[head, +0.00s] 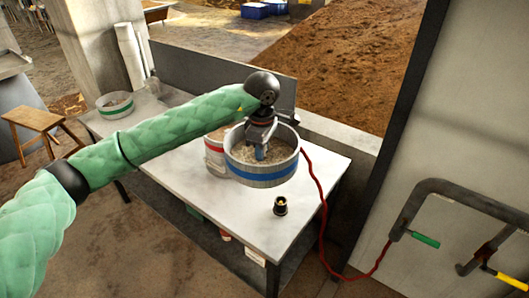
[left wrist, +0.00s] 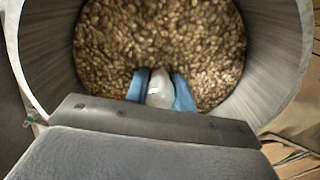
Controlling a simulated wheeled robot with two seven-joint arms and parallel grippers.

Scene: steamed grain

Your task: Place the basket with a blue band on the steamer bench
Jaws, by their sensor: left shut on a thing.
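The basket with a blue band (head: 262,176) is a round grey-walled basket holding brown grain, at the right part of the white-topped bench (head: 190,178). It looks upright; I cannot tell whether it touches the bench top. My left gripper (head: 261,153) reaches down into it from above. In the left wrist view, the two blue fingertips (left wrist: 161,90) close on a pale knob in the middle of the grain (left wrist: 160,40), with the basket wall (left wrist: 272,60) around it. My right gripper is not in view.
A red-banded basket (head: 213,152) stands just behind the blue-banded one, partly hidden. A green-banded basket (head: 115,105) is at the bench's left end. A small dark fitting (head: 280,206) and a red hose (head: 322,210) are at the right. The bench's front middle is clear.

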